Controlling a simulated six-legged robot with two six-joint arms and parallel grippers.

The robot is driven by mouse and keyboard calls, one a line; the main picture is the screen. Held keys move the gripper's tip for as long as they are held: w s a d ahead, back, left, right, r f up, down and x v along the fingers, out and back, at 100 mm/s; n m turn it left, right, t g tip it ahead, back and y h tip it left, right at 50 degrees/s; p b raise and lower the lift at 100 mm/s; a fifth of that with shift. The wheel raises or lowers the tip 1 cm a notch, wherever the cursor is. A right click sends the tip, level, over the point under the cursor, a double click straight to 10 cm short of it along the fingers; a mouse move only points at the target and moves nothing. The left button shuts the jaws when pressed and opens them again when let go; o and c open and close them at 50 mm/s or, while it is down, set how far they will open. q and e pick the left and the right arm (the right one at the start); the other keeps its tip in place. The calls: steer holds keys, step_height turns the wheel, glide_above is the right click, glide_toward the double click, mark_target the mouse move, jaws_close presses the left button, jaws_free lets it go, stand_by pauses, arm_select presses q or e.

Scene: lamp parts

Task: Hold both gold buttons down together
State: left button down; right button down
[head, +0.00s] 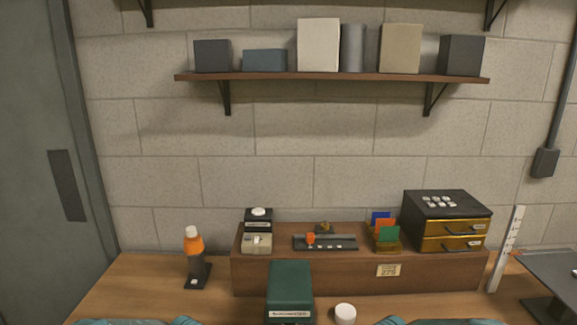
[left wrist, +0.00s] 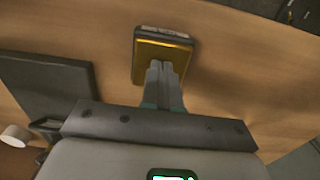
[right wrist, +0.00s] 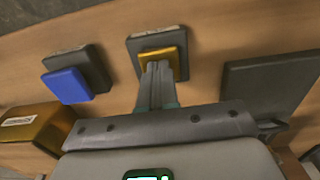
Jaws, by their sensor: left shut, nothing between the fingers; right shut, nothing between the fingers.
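In the left wrist view a gold button (left wrist: 160,50) sits in a dark housing with a pale label on its far edge. My left gripper (left wrist: 165,66) is shut and empty, its tips over the near part of this button. In the right wrist view another gold button (right wrist: 148,55) sits on a dark base. My right gripper (right wrist: 158,66) is shut and empty, its tips over this button's near part. The fingers hide part of each button. I cannot tell whether either button is touched or pressed down. Neither gold button shows in the head view.
A blue pad (right wrist: 68,85) on a dark base lies left of the right gold button. A gold box (right wrist: 28,125) is nearby, and a dark panel (right wrist: 268,85) lies to the right. A dark panel (left wrist: 42,85) also lies left of my left gripper. Bare wood surrounds both buttons.

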arm_select(q)
steer(key=shift+s+f, duration=0.2)
steer(key=shift+f, duration=0.1)
arm_select(e)
steer(key=shift+s+f, duration=0.2)
steer(key=shift+f, duration=0.05)
steer(key=shift+w+r, duration=0.15)
steer(key=shift+r, duration=3.5)
